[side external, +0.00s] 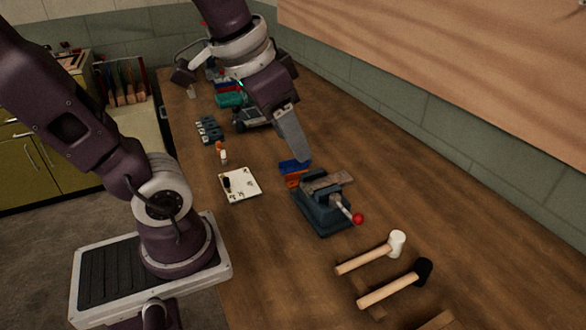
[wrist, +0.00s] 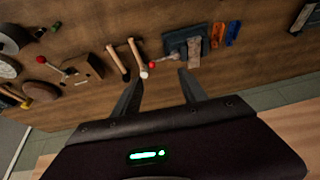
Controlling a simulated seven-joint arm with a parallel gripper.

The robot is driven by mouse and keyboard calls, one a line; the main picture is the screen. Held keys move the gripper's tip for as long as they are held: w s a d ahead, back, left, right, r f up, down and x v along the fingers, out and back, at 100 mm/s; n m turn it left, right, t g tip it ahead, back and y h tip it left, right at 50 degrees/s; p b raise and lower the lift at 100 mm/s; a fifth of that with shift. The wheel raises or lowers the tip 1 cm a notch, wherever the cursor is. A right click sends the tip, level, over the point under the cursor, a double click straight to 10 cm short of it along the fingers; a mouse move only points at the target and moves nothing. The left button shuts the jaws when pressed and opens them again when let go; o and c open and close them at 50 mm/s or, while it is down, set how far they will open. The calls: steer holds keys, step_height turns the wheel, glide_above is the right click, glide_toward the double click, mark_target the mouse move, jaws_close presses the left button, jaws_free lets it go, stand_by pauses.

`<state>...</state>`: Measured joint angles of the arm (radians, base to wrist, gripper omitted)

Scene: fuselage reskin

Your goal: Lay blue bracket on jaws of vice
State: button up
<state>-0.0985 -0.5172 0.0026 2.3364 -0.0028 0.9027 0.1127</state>
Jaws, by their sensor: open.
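The blue bracket (side external: 293,166) lies on the bench just behind the vice (side external: 322,210) in the side view, with an orange bracket (side external: 297,180) beside it. In the wrist view the blue bracket (wrist: 233,34) is at the upper right, with the orange bracket (wrist: 217,34) between it and the vice (wrist: 176,42). A brownish-grey flat piece (side external: 327,182) lies across the top of the vice. My gripper (wrist: 160,80) is open and empty, its two fingers apart. In the side view my gripper (side external: 302,158) hangs above the bench near the blue bracket; its exact height is unclear.
Two mallets, one white-headed (side external: 372,252) and one black-headed (side external: 396,284), lie in front of the vice. The vice handle has a red knob (side external: 358,218). A white sheet (side external: 240,185) lies left of the vice. The bench right of the vice is clear.

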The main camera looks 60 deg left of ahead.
steer(key=w+a+f+g, duration=0.2)
steer(key=w+a, duration=0.6)
steer(key=w, duration=0.3)
steer(key=g, duration=0.3)
glide_toward(291, 165)
steer(key=shift+m, duration=0.3)
steer(key=w+d, duration=0.1)
steer(key=w, duration=0.2)
steer(key=w+d+r, duration=0.1)
steer(key=w, duration=0.1)
steer(key=shift+d, duration=0.35)
steer(key=f, duration=0.5)
steer(key=a+f, duration=0.1)
steer(key=f, duration=0.2)
steer(key=shift+s+a, duration=0.1)
steer(key=shift+s, duration=0.05)
jaws_close()
